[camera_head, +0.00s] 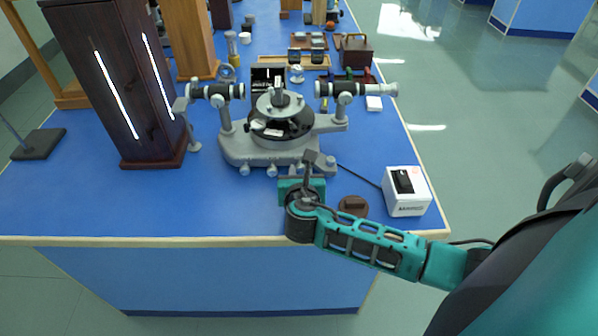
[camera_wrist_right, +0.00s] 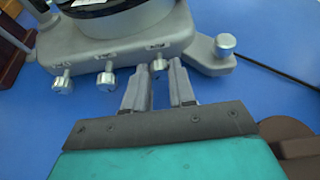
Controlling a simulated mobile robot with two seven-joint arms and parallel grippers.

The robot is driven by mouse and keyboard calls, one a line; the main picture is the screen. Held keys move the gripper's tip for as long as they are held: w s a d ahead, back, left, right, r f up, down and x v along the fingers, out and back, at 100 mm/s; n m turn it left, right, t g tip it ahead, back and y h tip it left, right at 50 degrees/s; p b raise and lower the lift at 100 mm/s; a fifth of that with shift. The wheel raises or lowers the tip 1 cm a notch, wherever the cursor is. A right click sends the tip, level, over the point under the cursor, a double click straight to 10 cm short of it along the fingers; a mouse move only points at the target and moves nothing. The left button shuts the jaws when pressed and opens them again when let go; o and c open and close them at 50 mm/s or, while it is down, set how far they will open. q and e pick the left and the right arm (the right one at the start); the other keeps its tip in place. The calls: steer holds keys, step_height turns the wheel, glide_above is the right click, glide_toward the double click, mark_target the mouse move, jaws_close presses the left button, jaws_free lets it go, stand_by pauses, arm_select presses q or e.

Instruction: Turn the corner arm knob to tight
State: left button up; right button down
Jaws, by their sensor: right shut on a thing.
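A grey spectrometer (camera_head: 240,150) stands on the blue bench with a round dark table and two telescope tubes. Its front edge carries a row of small silver knobs, with the left one (camera_wrist_right: 62,82) and the middle one (camera_wrist_right: 107,80) free. Small labels sit above them, too blurred to read. My right gripper (camera_wrist_right: 160,72) is shut on the right knob (camera_wrist_right: 158,64) of this row, whose face shows between the fingers. In the head view my right gripper (camera_head: 309,160) reaches the spectrometer's front from the near side. My left gripper is not in view.
A levelling-foot knob (camera_wrist_right: 226,42) stands just right of the held knob. A white box (camera_head: 406,191) with a black switch and a brown round object (camera_head: 353,205) lie to the right. A tall dark lamp housing (camera_head: 125,80) stands left. The bench's front left is clear.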

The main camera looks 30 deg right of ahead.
steer(key=m+y, duration=0.1)
steer(key=m+t, duration=0.1)
steer(key=m, duration=0.1)
steer(key=shift+s+d+f+y, duration=0.15)
steer(key=shift+d+y, duration=0.1)
steer(key=shift+y, duration=0.15)
steer(key=shift+d+m+t+y+b, duration=0.1)
steer(key=shift+m+t+y+b, duration=0.45)
steer(key=shift+m+b, duration=0.45)
steer(key=shift+m+t+y+b, duration=0.25)
steer(key=shift+m+t+b, duration=0.1)
steer(key=shift+m, duration=0.25)
steer(key=c, duration=0.9)
jaws_free()
steer(key=shift+c, duration=0.2)
steer(key=shift+s, duration=0.1)
